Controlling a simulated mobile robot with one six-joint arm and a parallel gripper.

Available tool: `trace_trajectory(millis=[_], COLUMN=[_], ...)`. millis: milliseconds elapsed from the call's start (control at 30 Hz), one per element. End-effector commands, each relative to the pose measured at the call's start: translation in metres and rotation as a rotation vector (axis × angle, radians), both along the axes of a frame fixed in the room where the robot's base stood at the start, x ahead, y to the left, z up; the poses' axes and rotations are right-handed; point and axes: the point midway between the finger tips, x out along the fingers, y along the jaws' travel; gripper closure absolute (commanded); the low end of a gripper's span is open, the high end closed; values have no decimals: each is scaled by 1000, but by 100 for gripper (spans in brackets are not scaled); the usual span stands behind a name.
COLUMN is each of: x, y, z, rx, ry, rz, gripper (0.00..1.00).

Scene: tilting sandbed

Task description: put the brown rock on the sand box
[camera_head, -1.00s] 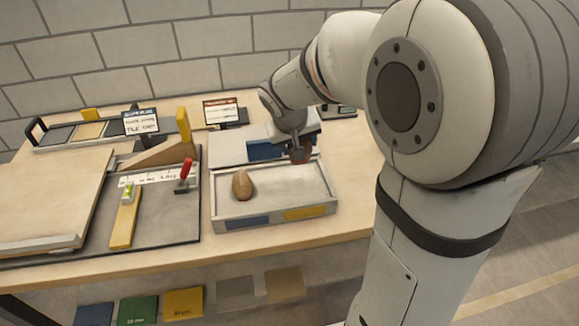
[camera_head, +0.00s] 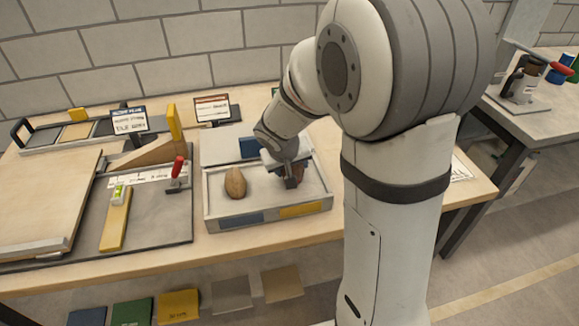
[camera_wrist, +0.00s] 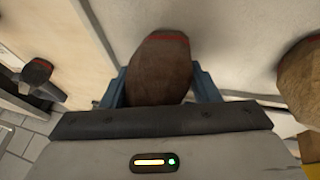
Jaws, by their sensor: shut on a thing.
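My gripper (camera_head: 288,180) is over the right part of the sand box (camera_head: 268,221), a shallow grey tray with blue and yellow panels on its front. In the wrist view, its blue fingers (camera_wrist: 160,86) are shut on the brown rock (camera_wrist: 159,68), a dark, rounded piece with a red mark at its far end. In the head view my gripper mostly hides that rock. I cannot tell whether it touches the sand. A tan rock (camera_head: 235,183) stands in the left part of the box and also shows at the right of the wrist view (camera_wrist: 300,82).
Left of the box are a grey mat with a red-handled clamp (camera_head: 177,170), a yellow bar (camera_head: 113,220) and a wooden ramp (camera_head: 151,152). Small signs (camera_head: 212,108) stand behind. A second table (camera_head: 540,115) is at the right.

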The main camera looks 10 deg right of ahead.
Motion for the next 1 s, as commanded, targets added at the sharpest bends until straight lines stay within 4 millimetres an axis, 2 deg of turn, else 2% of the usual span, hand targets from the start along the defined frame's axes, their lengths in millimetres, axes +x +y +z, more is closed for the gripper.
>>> trace_trajectory(millis=[200, 233, 467, 800, 867, 1000], x=[0, 0, 0, 0, -2, -12], y=[0, 0, 1, 1, 3, 10], z=[-3, -2, -2, 2, 8, 33], rx=[0, 0, -1, -1, -1, 0], ry=[-2, 0, 0, 0, -2, -4], rz=[1, 1, 2, 2, 3, 3], gripper=[80, 43, 24, 23, 23, 23])
